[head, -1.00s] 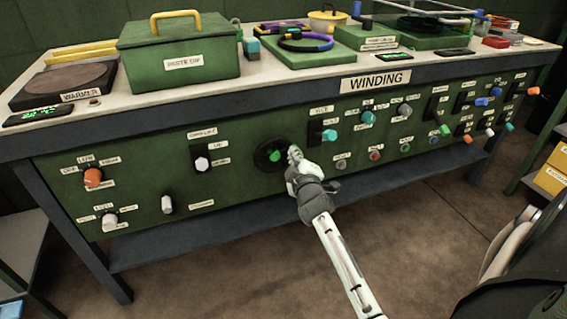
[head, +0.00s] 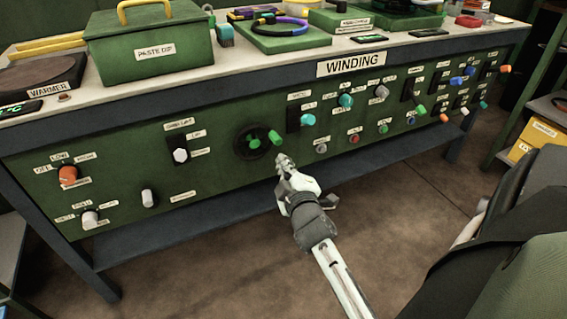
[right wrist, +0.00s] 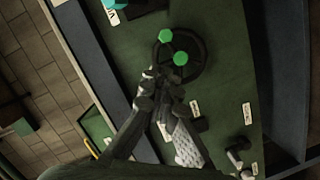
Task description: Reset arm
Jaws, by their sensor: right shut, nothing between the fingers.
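My right gripper (head: 284,161) is shut and empty. It is in front of the winding bench's green panel, just below and right of a dark round handwheel (head: 252,142) with a green hub and a green knob (head: 275,137). My left gripper is not in view.
The green control panel (head: 225,180) carries several knobs and switches, including an orange knob (head: 68,176) and a teal knob (head: 307,119). A paste dip box (head: 155,55) stands on the bench top. The floor (head: 410,225) in front is clear.

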